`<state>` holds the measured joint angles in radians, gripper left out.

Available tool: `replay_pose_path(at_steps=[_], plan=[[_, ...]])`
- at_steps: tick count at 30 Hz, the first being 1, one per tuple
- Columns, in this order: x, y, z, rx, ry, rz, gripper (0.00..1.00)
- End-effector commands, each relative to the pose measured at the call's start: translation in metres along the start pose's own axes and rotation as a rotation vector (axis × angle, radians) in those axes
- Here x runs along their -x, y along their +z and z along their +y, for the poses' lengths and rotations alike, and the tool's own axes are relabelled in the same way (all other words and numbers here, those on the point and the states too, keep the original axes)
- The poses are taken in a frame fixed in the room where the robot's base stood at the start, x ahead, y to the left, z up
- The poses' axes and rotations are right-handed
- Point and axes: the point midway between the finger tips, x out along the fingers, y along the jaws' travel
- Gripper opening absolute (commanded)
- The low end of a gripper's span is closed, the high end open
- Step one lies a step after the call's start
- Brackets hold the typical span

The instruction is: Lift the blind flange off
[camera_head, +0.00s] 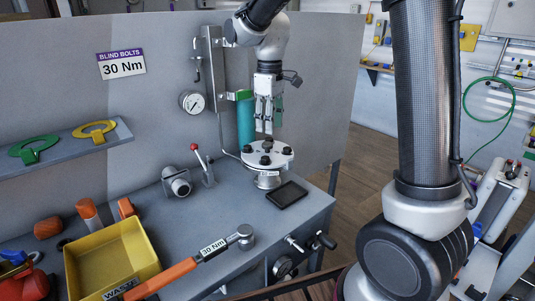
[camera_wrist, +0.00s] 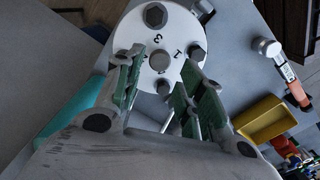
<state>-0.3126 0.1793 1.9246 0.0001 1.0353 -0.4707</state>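The blind flange (camera_head: 283,159) is a round white disc on a short pipe stub on the grey bench. It carries several dark bolt heads around its rim. In the wrist view the flange (camera_wrist: 177,27) shows printed numbers and a grey round knob (camera_wrist: 159,61) at its middle. My gripper (camera_head: 267,122) points down just above the flange. In the wrist view my gripper (camera_wrist: 160,72) is open, its green-padded fingers apart on either side of the knob's line. Nothing is held between them. I cannot tell the exact height of the fingertips over the knob.
A green cylinder (camera_head: 245,120) stands close behind the flange. A dark flat tray (camera_head: 287,195) lies in front of it. A red-knobbed lever (camera_head: 204,167), a torque wrench (camera_head: 190,262) marked 30 Nm and a yellow waste bin (camera_head: 105,258) are to the left. A gauge (camera_head: 193,103) hangs on the panel.

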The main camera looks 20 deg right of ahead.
Motion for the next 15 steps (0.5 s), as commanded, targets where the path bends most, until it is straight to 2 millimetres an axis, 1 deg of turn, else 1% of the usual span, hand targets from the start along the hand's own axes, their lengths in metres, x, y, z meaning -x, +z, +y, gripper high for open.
replay_pose_path(at_steps=[1, 8, 12, 15], plan=[[-0.007, -0.001, 0.0, 0.004, -0.002, -0.004, 0.39], [-0.036, -0.002, -0.001, 0.004, -0.003, -0.006, 0.39], [-0.059, -0.004, -0.003, 0.003, -0.003, -0.006, 0.39], [-0.07, -0.004, -0.002, 0.003, -0.002, -0.004, 0.39]])
